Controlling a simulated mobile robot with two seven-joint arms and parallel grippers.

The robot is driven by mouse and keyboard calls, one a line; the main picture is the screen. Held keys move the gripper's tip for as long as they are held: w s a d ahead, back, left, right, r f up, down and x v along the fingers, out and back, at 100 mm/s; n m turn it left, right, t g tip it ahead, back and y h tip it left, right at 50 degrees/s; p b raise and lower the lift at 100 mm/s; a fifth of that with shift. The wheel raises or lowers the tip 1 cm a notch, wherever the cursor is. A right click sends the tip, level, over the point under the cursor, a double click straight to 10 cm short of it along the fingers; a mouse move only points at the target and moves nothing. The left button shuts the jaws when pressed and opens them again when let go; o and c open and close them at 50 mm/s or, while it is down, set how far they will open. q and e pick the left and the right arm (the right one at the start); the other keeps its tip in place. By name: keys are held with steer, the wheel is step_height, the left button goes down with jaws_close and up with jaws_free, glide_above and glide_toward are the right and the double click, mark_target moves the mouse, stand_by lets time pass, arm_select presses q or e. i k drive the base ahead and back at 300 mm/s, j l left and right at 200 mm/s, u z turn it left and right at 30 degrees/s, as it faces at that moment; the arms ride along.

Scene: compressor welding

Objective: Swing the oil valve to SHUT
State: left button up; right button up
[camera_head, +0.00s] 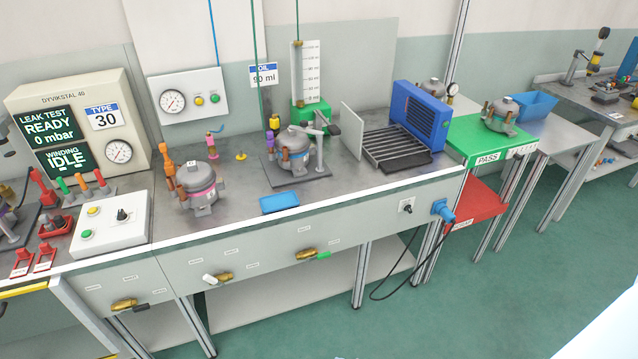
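Three brass valves sit on the bench's front panel: one with a black handle (124,304), one with a white handle (218,278), and one with a green handle (308,254). The green handle (323,255) points right, roughly along the panel. Small labels lie around each valve, too small to read, so I cannot tell which is the oil valve or its marked position. An OIL 90 ml sign (263,75) hangs behind the bench, beside a graduated sight tube (307,75) on a green base.
On the bench stand compressors (201,186), a blue tray (279,202), a white control box (112,222), a leak tester (75,120) and a blue fan unit (419,115). A blue plug (441,210) and cable hang at the panel's right. Floor in front is clear.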

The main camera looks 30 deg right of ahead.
mark_target(327, 254)
steer(key=i+l+z, duration=0.55)
steer(key=i+z, duration=0.3)
steer(key=k, duration=0.1)
